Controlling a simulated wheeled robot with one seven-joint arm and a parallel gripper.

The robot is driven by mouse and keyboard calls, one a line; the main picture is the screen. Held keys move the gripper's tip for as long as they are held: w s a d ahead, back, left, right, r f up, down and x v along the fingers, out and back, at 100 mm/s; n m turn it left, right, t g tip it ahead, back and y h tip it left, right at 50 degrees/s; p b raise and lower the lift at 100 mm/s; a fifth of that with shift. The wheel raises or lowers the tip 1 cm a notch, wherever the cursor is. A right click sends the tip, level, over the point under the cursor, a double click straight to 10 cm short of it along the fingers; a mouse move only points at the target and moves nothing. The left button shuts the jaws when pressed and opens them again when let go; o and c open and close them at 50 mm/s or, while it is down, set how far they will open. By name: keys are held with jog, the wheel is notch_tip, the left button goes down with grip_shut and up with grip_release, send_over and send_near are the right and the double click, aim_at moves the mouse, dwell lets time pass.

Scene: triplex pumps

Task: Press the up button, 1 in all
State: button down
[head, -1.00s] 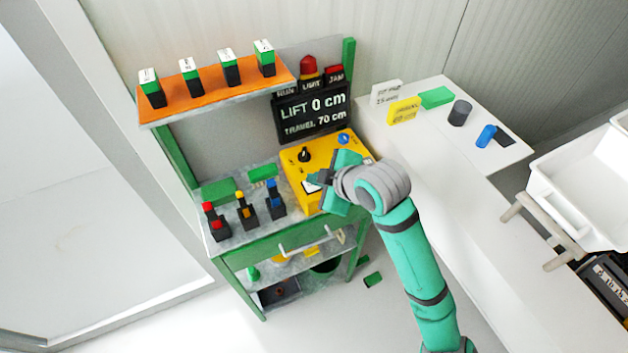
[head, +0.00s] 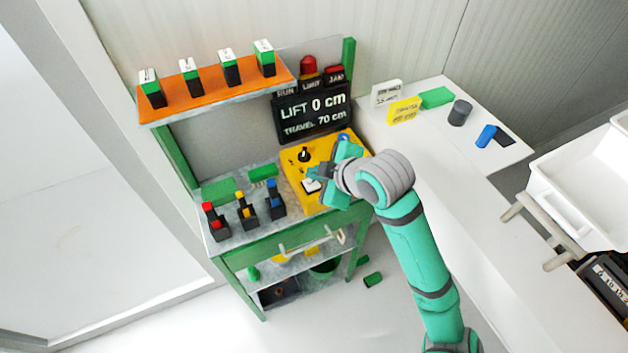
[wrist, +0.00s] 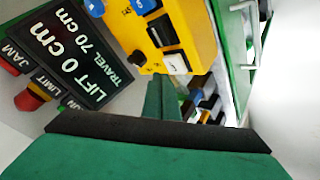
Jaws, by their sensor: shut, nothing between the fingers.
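A yellow control box (head: 297,167) stands on the bench's right end. It carries a black knob (head: 304,155), a white button (head: 311,185) and a blue button (head: 343,137) partly covered by my gripper. The wrist view shows the white button (wrist: 176,62), a black button (wrist: 162,31) beside it and the blue button (wrist: 143,5). I cannot read which is the up button. My gripper (head: 318,172) is shut and empty, over the box near the white and black buttons. Contact with a button cannot be told. The display (head: 312,110) reads LIFT 0 cm, TRAVEL 70 cm.
Three black holders with red, yellow and blue parts (head: 276,201) stand left of the box. An orange shelf (head: 215,92) with several green-and-black items is above. A white counter (head: 440,165) lies right, with a white bin (head: 585,190) beyond it.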

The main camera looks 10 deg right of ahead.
aim_at(315, 186)
jog(key=shift+r, duration=2.3)
